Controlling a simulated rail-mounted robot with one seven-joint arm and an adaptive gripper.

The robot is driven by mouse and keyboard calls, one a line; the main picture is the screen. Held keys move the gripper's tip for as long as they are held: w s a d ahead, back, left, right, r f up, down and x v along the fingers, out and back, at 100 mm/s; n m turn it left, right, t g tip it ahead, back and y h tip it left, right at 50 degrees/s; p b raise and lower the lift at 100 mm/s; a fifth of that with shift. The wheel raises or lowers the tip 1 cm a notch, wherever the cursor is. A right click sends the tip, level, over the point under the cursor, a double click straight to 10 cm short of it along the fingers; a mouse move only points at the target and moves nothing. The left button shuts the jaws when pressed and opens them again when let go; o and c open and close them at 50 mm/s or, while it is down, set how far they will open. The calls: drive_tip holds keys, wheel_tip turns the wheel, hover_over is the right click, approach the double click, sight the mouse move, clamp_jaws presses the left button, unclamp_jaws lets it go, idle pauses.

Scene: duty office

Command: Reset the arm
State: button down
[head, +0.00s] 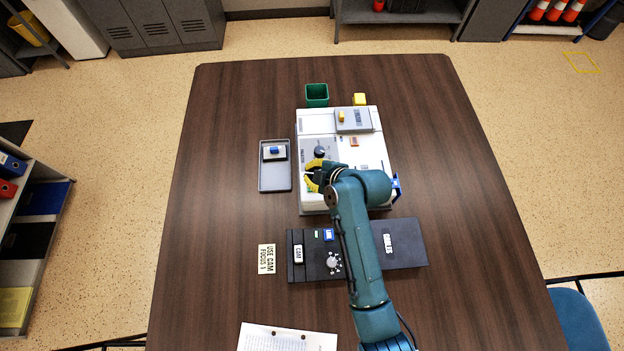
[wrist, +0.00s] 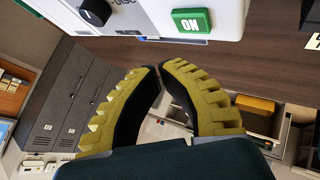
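My gripper (head: 310,175) hangs over the left part of a white machine (head: 373,152) on the dark table, close to a black knob (head: 319,151). In the wrist view my gripper (wrist: 161,69) shows two curved yellow fingers with black inner faces. Their tips lie very close together, with nothing seen held between them. The wrist view also shows the black knob (wrist: 94,12) and a green ON button (wrist: 191,20) on the machine, beyond the fingertips and apart from them. My arm hides part of the machine's right front.
A grey tray (head: 274,183) with a small block lies left of the machine. A green bin (head: 317,92) and a yellow block (head: 360,99) stand behind it. A black control panel (head: 310,268), a label card (head: 266,259) and a paper sheet (head: 285,338) lie in front. Both table sides are clear.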

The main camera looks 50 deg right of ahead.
wheel_tip(320, 180, up, 3)
drive_tip(key=shift+r+p, duration=0.1)
drive_tip(key=shift+p, duration=0.95)
